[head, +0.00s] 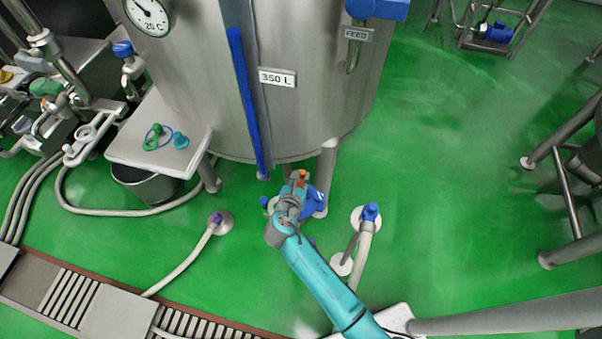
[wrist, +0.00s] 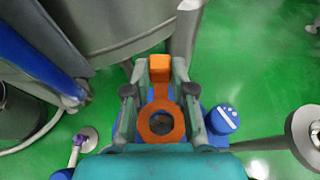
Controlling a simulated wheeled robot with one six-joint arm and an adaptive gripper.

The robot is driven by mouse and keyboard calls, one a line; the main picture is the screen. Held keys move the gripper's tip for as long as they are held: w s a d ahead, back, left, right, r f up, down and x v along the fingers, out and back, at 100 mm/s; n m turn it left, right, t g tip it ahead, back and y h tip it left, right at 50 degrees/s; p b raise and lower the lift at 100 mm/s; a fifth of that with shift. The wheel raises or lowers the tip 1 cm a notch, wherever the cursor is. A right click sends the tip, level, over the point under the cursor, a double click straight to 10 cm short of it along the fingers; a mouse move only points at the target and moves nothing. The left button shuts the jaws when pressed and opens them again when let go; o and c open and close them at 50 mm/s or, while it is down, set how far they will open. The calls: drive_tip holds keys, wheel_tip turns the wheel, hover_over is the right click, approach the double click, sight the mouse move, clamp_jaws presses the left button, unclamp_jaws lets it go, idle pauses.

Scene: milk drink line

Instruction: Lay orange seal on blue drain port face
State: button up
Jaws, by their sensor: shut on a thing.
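The orange seal is a flat ring (wrist: 143,126) with a block-shaped tab. My gripper (wrist: 159,75) is shut on that tab, with a finger on each side. In the head view the seal shows only as a small orange patch (head: 299,175) at the gripper's end, low in front of the steel tank. The blue drain port (head: 314,201) is partly hidden by my gripper. In the wrist view, blue shows behind and around the ring, so the ring overlaps the port in the picture. I cannot tell whether they touch.
A steel side table (head: 190,157) at left carries a green seal (head: 153,143) and a teal seal (head: 180,140). A tank leg (head: 326,165) stands close behind my gripper. A blue-topped hose fitting (head: 370,213) stands to its right. Green floor (head: 450,150) is open farther right.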

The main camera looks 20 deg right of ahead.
sight(300, 186)
drive_tip(key=shift+f, duration=1.9)
drive_tip(key=shift+f, duration=0.45)
drive_tip(key=o, duration=0.9)
drive_tip(key=v, duration=1.2)
